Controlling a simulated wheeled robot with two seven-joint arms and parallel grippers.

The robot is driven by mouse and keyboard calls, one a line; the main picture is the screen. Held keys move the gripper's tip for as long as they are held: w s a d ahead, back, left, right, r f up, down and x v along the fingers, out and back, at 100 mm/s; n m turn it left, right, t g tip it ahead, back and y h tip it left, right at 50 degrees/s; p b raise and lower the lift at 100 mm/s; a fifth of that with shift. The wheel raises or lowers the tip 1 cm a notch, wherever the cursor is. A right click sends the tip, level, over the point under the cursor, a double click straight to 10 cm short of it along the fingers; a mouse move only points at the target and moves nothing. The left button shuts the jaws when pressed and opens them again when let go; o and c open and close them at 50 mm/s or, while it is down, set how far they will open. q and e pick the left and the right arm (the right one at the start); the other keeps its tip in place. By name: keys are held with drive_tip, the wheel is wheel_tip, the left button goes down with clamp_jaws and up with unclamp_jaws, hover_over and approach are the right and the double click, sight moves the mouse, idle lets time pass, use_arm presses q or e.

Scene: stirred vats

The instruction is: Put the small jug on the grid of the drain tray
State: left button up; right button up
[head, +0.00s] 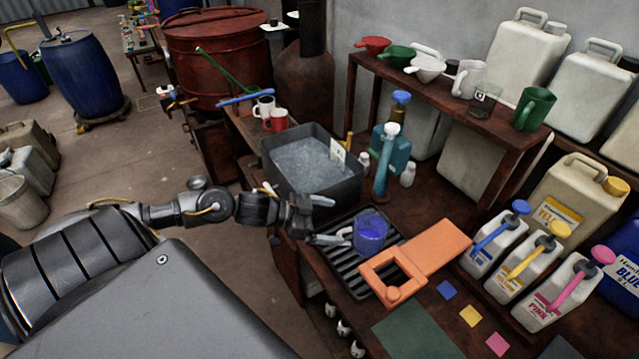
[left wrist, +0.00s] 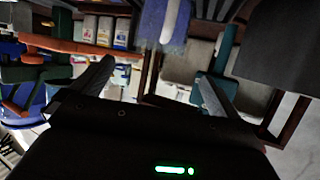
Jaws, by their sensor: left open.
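A small clear jug (head: 371,229) with blue liquid stands upright on the black ribbed grid of the drain tray (head: 335,262), its handle side toward my left gripper. My left gripper (head: 323,220) is open and empty, just left of the jug, its two fingers apart. In the left wrist view the open fingers (left wrist: 150,82) point toward a blue see-through shape at the top, which looks like the jug (left wrist: 163,25). Whether a finger touches the handle is too small to tell. My right gripper is not in view.
A grey basin (head: 312,205) of liquid stands behind the tray. An orange frame (head: 430,250) lies over the tray's right side. Pump bottles (head: 540,270) stand at the right. A shelf (head: 450,95) with jugs and funnels is at the back. A green mat (head: 418,332) lies in front.

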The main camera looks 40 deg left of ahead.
use_arm(q)
drive_tip(key=shift+v, duration=1.25)
drive_tip(key=shift+d, duration=0.1)
